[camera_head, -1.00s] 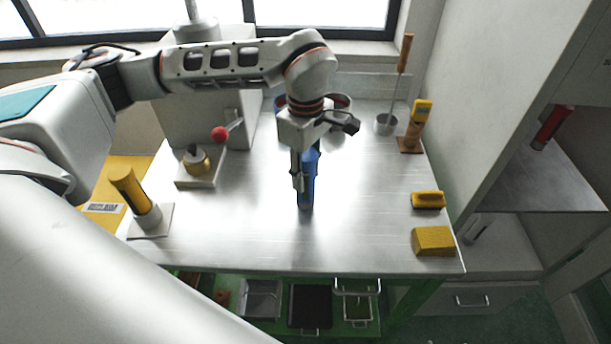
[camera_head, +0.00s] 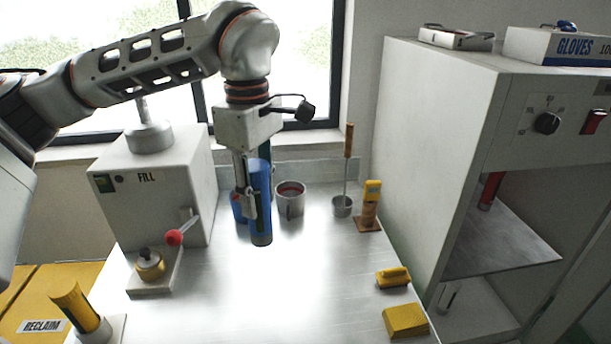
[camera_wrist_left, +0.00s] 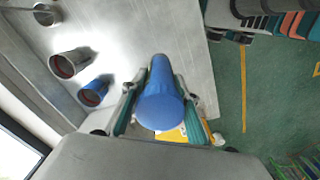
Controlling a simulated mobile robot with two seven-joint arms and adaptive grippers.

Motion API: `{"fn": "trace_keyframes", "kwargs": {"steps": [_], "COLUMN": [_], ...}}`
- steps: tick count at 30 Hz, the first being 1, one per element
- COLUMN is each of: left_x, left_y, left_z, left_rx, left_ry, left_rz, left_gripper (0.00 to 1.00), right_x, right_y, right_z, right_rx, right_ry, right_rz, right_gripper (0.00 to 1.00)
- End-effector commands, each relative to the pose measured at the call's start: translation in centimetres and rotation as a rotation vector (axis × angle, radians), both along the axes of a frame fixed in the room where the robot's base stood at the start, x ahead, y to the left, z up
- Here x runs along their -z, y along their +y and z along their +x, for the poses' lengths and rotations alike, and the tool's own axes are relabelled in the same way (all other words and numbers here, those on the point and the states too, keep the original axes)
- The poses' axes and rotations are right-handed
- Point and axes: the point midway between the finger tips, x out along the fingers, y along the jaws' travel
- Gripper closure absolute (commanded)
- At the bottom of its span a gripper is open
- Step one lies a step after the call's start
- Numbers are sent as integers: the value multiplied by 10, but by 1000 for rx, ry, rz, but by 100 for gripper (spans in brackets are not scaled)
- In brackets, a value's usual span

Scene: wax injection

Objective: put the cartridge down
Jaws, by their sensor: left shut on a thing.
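A blue cylindrical cartridge (camera_head: 261,205) hangs upright, held by my left gripper (camera_head: 248,195) over the metal table (camera_head: 260,300). The left gripper is shut on it, with its fingers on either side. In the left wrist view the cartridge (camera_wrist_left: 160,105) sits between the two fingers, seen end-on from above. Whether its lower end touches the table cannot be told. My right gripper is not in view.
A blue cup (camera_wrist_left: 95,92) and a grey pot with a red inside (camera_head: 290,199) stand behind the cartridge. The FILL machine (camera_head: 160,205) with its red-knobbed lever is at left. A yellow brush (camera_head: 393,277) and yellow block (camera_head: 405,320) lie at right. The table's front middle is clear.

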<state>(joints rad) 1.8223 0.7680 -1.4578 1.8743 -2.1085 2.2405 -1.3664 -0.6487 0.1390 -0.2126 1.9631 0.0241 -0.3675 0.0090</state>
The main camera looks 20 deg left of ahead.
Motion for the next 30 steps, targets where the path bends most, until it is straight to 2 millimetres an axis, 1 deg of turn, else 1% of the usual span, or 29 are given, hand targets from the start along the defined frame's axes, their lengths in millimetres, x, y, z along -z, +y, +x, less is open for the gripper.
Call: {"fn": "trace_keyframes", "kwargs": {"steps": [2,4,8,11,15,21,24,27,30], "left_x": [-2,0,17,39,80,132,152,166,173], "left_y": [0,0,2,5,8,11,11,11,11], "left_z": [0,1,3,6,7,1,-2,-6,-8], "left_rx": [2,20,136,308,620,1048,1212,1330,1401], "left_ry": [-2,-1,-3,-4,-2,3,2,1,-1], "left_rz": [0,1,8,16,23,19,11,5,2], "left_gripper": [100,100,100,100,100,100,100,100,100], "right_x": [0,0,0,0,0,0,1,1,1], "right_y": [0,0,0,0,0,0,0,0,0], "right_z": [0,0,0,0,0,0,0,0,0], "right_rx": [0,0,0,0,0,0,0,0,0], "right_ry": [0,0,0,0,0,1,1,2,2], "right_rz": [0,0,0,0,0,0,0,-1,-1], "right_gripper": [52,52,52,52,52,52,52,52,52]}}
